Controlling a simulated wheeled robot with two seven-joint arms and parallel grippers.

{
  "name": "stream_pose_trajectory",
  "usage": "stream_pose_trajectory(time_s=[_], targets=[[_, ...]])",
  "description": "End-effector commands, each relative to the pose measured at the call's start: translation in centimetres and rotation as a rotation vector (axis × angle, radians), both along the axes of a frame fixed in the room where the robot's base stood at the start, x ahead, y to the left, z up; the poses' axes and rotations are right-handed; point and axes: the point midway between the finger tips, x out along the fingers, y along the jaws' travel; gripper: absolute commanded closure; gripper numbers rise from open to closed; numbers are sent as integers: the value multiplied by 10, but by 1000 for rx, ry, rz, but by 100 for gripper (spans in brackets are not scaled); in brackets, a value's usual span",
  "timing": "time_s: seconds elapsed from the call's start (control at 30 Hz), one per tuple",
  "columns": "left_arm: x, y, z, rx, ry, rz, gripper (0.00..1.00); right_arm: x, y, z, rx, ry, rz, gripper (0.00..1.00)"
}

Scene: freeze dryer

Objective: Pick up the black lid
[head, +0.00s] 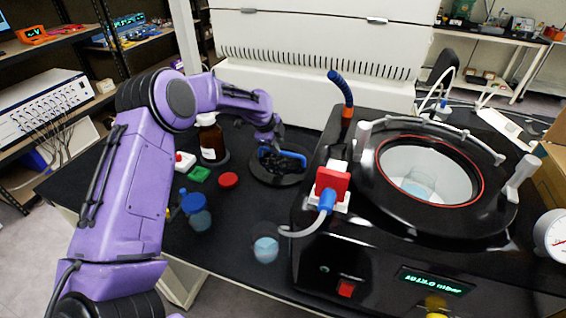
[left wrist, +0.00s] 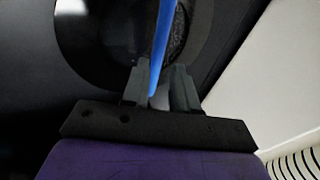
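The black lid (head: 276,181) lies on the dark bench, left of the freeze dryer. Its blue handle (head: 292,154) stands up from its top. My left gripper (head: 268,139) is over the lid's far side, close to the handle. In the left wrist view the fingers (left wrist: 160,85) are apart, with the blue handle (left wrist: 163,40) showing between them and a gap beside it. The lid's dark round face (left wrist: 90,48) lies beyond them. Whether a finger touches the handle is unclear. My right gripper is not in view.
The freeze dryer (head: 400,255) with its open round chamber stands at right. A brown bottle (head: 211,138), a red cap (head: 228,180), a green block (head: 199,174), a blue-capped jar (head: 197,211) and a small beaker (head: 265,249) are near the lid. A white cabinet (head: 310,50) stands behind.

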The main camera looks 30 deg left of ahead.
Motion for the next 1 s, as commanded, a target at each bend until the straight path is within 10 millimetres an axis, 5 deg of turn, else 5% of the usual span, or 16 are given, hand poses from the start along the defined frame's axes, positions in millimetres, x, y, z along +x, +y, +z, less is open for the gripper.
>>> stream_pose_trajectory(time_s=[0.4, 0.63, 0.73, 1.0], targets=[[22, -6, -53, 0, 0, 1, 72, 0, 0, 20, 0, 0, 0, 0], [24, -6, -56, -1, -2, 0, 72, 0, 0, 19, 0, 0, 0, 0], [23, -6, -56, -1, -1, 1, 100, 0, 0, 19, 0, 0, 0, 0], [24, -6, -54, -1, -4, 1, 100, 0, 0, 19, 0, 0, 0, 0]])
